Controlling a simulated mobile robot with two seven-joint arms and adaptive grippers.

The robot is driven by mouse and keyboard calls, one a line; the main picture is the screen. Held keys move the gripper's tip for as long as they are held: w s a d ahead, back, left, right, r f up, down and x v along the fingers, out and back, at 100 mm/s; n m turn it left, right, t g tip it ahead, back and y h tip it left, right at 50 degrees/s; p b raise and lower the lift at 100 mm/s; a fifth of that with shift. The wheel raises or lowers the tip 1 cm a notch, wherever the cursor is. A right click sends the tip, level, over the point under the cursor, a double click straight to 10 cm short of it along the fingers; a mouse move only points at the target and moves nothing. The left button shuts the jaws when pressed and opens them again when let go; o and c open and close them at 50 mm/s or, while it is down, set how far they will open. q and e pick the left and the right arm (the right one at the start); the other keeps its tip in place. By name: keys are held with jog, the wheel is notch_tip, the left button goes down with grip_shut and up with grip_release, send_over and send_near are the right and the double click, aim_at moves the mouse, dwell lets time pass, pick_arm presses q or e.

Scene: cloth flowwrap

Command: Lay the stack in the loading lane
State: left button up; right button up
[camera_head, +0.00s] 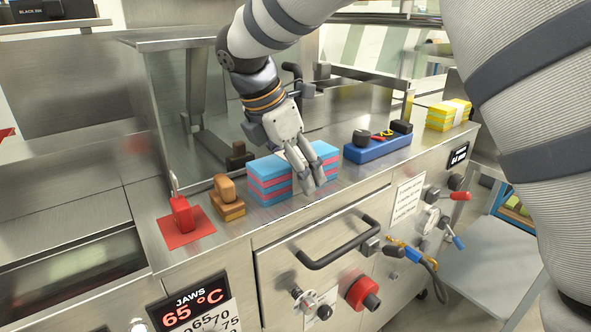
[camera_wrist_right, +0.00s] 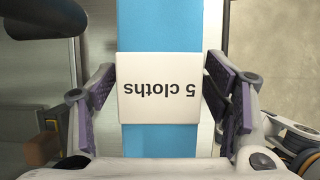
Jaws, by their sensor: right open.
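The stack of blue and pink cloths (camera_head: 270,181) lies flat on the steel counter in the head view. In the right wrist view the blue top of the stack (camera_wrist_right: 160,25) runs up the picture, with a white band (camera_wrist_right: 158,100) marked "5 cloths" around its middle. My right gripper (camera_head: 313,183) is open and pointing down at the middle of the stack. In the wrist view its purple-padded fingers stand on either side of the band, with a small gap on each side. I cannot tell which surface is the loading lane.
A red block on a red mat (camera_head: 168,232) and a wooden block (camera_head: 229,211) stand left of the stack. A blue tray (camera_head: 362,154) with dark items and yellow stacks (camera_head: 447,116) are to the right. A bar handle (camera_head: 340,252) and knobs stick out from the front panel.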

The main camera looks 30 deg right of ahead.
jog(key=c, duration=1.2)
